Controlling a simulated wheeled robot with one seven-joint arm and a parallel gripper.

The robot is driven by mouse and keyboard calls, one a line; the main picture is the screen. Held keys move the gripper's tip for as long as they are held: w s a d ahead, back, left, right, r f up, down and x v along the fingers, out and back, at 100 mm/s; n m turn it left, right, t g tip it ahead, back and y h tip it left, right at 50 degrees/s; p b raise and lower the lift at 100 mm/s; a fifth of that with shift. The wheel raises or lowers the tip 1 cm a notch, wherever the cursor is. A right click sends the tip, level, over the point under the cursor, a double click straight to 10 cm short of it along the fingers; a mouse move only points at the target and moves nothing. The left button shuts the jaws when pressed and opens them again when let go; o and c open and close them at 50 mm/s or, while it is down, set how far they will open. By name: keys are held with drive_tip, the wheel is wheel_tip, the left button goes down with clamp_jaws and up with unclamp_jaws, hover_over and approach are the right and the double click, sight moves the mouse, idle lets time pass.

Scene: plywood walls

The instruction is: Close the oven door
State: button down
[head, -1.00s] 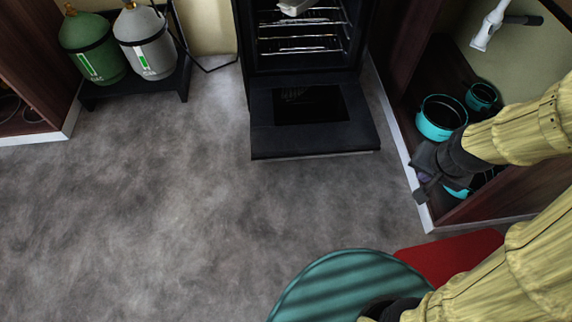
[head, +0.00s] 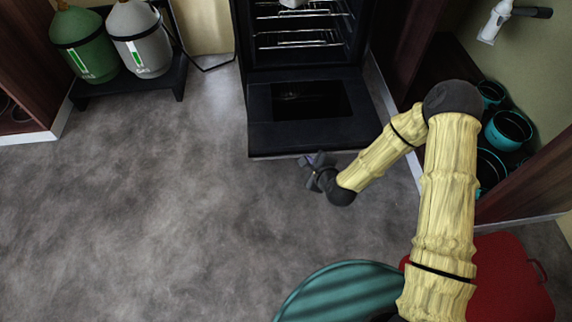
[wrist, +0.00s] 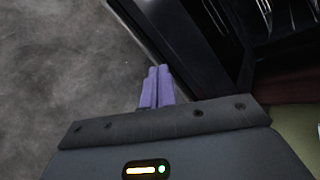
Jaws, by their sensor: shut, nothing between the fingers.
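The black oven (head: 303,62) stands at the top of the head view with its cavity and wire racks showing. Its door (head: 262,137) is folded down flat, low above the floor, with a dark window in it. My gripper (head: 308,160) is just in front of the door's outer edge, near its middle right. In the wrist view the purple fingers (wrist: 157,87) are together and empty, beside the edge of the door (wrist: 180,28). I cannot tell whether they touch the door.
A green gas bottle (head: 84,45) and a grey one (head: 140,40) stand on a low black stand at the left. An open cabinet with teal pots (head: 508,130) is at the right. The grey floor left of the oven door is clear.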

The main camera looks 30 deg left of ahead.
drive_tip(key=s+a+f+m+t+b, duration=0.3)
drive_tip(key=s+a+f+m+t, duration=0.1)
drive_tip(key=f+m, duration=0.6)
drive_tip(key=s+m, duration=0.1)
drive_tip(key=m, duration=0.2)
drive_tip(key=shift+s+a+f+m+h+b, duration=0.15)
drive_tip(key=shift+a+f+m+h+b, duration=0.05)
drive_tip(key=shift+a+m+h+b, duration=0.2)
drive_tip(key=b, duration=0.7)
approach(285, 157)
drive_tip(key=x, duration=0.6)
drive_tip(key=shift+s+r+b, duration=0.1)
drive_tip(key=shift+r+b, duration=0.35)
drive_tip(key=shift+r, duration=0.5)
drive_tip(key=shift+r, duration=0.1)
